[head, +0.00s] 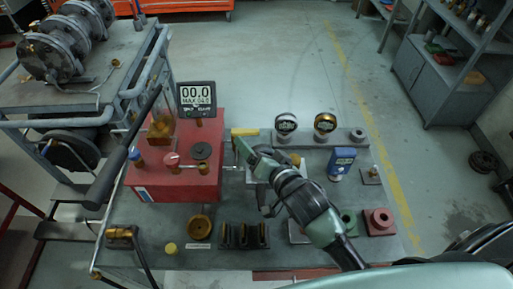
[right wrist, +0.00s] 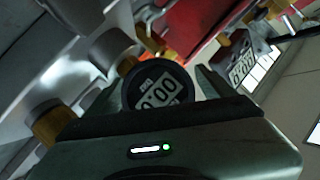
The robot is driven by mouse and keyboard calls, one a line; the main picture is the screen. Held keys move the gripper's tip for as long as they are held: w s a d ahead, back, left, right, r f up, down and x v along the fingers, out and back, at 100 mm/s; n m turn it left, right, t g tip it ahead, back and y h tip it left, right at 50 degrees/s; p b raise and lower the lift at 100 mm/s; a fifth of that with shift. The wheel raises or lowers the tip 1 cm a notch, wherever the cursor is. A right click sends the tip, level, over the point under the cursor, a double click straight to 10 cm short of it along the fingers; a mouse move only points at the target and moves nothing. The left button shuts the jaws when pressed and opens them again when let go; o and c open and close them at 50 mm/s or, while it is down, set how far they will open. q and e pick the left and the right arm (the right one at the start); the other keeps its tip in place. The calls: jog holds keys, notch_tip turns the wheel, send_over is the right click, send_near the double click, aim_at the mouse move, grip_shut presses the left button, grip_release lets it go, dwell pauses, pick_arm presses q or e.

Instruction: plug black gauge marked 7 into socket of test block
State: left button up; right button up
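My right gripper (head: 246,153) is over a pale metal block (head: 262,174), apparently the test block, beside the red pump box (head: 178,185). In the right wrist view, a round black gauge (right wrist: 158,88) with a digital face reading zeros sits at the fingers, and the gripper appears shut on it. Its mark 7 is not legible. A brass fitting (right wrist: 149,38) shows just beyond the gauge; I cannot tell whether the gauge touches a socket. The arm and gripper hide most of the block and the held gauge in the head view. My left gripper is not in view.
A rectangular display (head: 196,97) stands on the red box. Two round gauges (head: 286,123) (head: 326,123) stand on a rack at the back right. A blue device (head: 341,163), a red flanged block (head: 379,220) and a black holder (head: 245,236) occupy the bench.

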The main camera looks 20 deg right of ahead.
jog(key=v, duration=0.6)
jog(key=shift+s+d+r+b, duration=0.1)
jog(key=shift+s+b, duration=0.2)
jog(key=shift+s, duration=0.05)
jog(key=shift+s+d+r, duration=0.1)
jog(key=shift+s+r, duration=0.15)
jog(key=shift+s, duration=0.25)
jog(key=shift+f, duration=0.1)
